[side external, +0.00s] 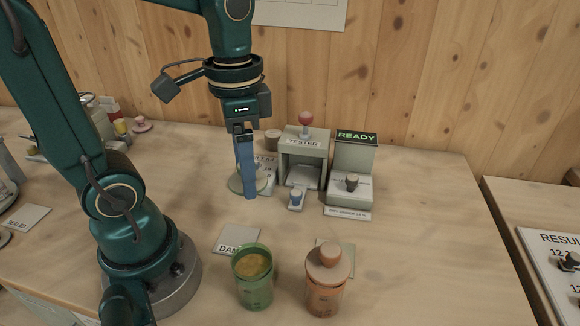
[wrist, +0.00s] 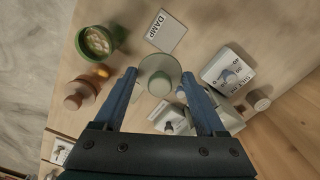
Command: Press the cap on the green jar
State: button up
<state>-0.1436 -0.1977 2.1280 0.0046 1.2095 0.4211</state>
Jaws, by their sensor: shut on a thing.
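The green jar (side external: 253,288) stands upright on the table near the front, with no cap on it and yellowish feed inside. It also shows at the upper left of the wrist view (wrist: 97,41). A pale green cap (wrist: 158,67), a round disc with a knob in its middle, is between my fingers in the wrist view. In the side view the cap (side external: 236,184) is partly hidden behind a finger. My gripper (side external: 248,193) points down and is shut on the cap, behind the green jar. I cannot tell whether the cap touches the table.
An orange jar with its lid on (side external: 324,294) stands right of the green jar. A DAMP card (side external: 238,239) lies behind the green jar. A tester (side external: 304,142) and a READY box (side external: 352,160) stand close to my gripper's right. The table's right side is clear.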

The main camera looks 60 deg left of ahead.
aim_at(250, 259)
jog(key=s+d+r+m, duration=0.3)
jog(key=s+d+m, duration=0.3)
jog(key=d, duration=0.4)
jog(key=shift+m, duration=0.7)
jog(key=shift+w+a+f, duration=0.1)
jog(key=shift+w+f, duration=0.1)
jog(key=shift+f, duration=0.9)
jog(key=shift+w+a+f, duration=0.1)
jog(key=shift+w+f, duration=0.15)
jog(key=shift+f, duration=0.8)
jog(key=shift+w+a+f, duration=0.1)
jog(key=shift+w+f, duration=0.1)
jog(key=shift+f, duration=0.9)
jog(key=shift+f, duration=0.2)
jog(key=o, duration=1.3)
notch_tip(250, 259, up, 7)
